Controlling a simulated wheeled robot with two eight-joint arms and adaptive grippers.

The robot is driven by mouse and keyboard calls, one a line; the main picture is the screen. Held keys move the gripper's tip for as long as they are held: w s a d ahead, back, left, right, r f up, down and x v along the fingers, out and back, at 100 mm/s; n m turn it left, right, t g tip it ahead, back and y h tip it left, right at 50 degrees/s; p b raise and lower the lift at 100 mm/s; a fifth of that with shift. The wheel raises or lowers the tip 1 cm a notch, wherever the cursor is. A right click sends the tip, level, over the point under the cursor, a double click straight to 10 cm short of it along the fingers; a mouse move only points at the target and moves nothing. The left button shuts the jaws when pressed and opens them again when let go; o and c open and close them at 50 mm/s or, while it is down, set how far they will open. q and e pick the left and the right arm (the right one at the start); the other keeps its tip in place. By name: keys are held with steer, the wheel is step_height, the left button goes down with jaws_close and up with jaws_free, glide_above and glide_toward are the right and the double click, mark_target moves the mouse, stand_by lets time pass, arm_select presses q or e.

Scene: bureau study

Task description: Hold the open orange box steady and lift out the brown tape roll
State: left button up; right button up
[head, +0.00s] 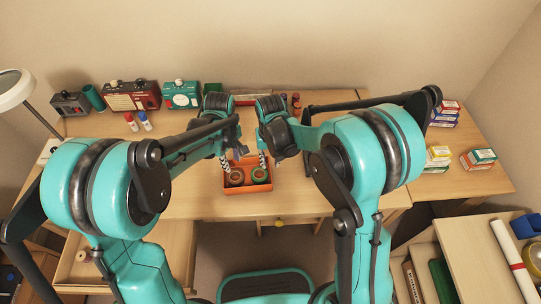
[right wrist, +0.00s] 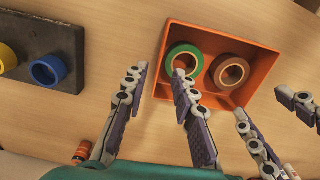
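The open orange box (head: 247,188) sits on the desk, and also shows in the right wrist view (right wrist: 176,38). Inside, the brown tape roll (head: 235,177) lies flat beside a green tape roll (head: 259,175); in the right wrist view the brown roll (right wrist: 218,80) is on the right and the green one (right wrist: 170,60) on the left. My left gripper (head: 231,160) is open and empty at the box's back left corner. My right gripper (head: 269,161) is open and empty at the back right; one finger overlaps the box edge in the wrist view. Contact cannot be told.
A dark block (right wrist: 40,50) with a blue ring (right wrist: 48,70) and a yellow ring stands near the box. Radios (head: 132,97) line the back left of the desk. Small boxes (head: 438,156) stack at the right. The desk in front of the orange box is clear.

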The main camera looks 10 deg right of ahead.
steer(key=shift+f, duration=2.4)
